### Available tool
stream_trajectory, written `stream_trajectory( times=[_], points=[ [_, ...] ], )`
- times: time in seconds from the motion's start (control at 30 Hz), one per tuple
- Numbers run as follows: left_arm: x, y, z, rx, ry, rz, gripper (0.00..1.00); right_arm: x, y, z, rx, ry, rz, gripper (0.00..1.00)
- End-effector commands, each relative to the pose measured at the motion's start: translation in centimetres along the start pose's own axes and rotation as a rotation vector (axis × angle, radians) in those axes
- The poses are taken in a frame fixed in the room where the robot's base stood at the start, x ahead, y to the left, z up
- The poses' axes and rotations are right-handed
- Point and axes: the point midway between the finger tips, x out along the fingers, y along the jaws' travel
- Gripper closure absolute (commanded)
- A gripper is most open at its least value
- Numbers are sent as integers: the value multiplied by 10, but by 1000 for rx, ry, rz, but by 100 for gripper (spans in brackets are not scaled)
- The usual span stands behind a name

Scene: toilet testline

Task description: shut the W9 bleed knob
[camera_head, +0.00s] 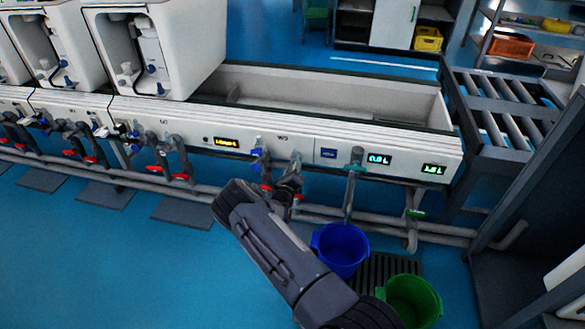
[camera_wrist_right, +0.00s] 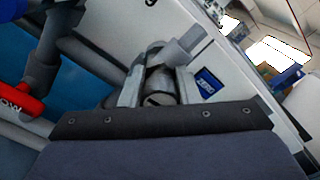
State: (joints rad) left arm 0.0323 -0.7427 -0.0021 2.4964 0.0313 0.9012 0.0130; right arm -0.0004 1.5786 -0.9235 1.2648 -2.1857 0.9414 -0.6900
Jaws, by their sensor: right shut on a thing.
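The W9 station label (camera_head: 282,139) is on the white front panel of the line. My right gripper (camera_head: 291,176) is at the fittings just below that label. In the right wrist view, its two fingers (camera_wrist_right: 158,92) stand on either side of a round grey knob (camera_wrist_right: 157,80) and are shut on it. A grey stub (camera_wrist_right: 186,47) sticks out beside the knob. The knob's turn position cannot be told. In the head view, my gripper and forearm hide most of the knob. My left gripper is not in view.
Red-handled valves (camera_head: 266,187) sit close to my right gripper; a red handle (camera_wrist_right: 20,103) also shows at the wrist view's left. A blue ZERO button (camera_wrist_right: 208,83) is nearby. A blue bucket (camera_head: 341,248) and green bucket (camera_head: 412,300) stand below right.

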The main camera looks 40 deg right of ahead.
Motion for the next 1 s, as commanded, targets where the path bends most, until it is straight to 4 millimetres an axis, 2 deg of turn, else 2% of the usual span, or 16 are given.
stream_trajectory(
  times=[0.57, 0.6, 0.73, 1.0],
  points=[
    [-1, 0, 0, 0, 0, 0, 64, 0, 0, -1, 33, 2, 1, 94],
    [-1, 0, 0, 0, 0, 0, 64, 0, 0, -1, 33, 2, 1, 68],
    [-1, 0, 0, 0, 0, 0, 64, 0, 0, -1, 32, 2, 1, 51],
    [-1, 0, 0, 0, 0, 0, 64, 0, 0, 0, 32, 1, 0, 49]
  ],
)
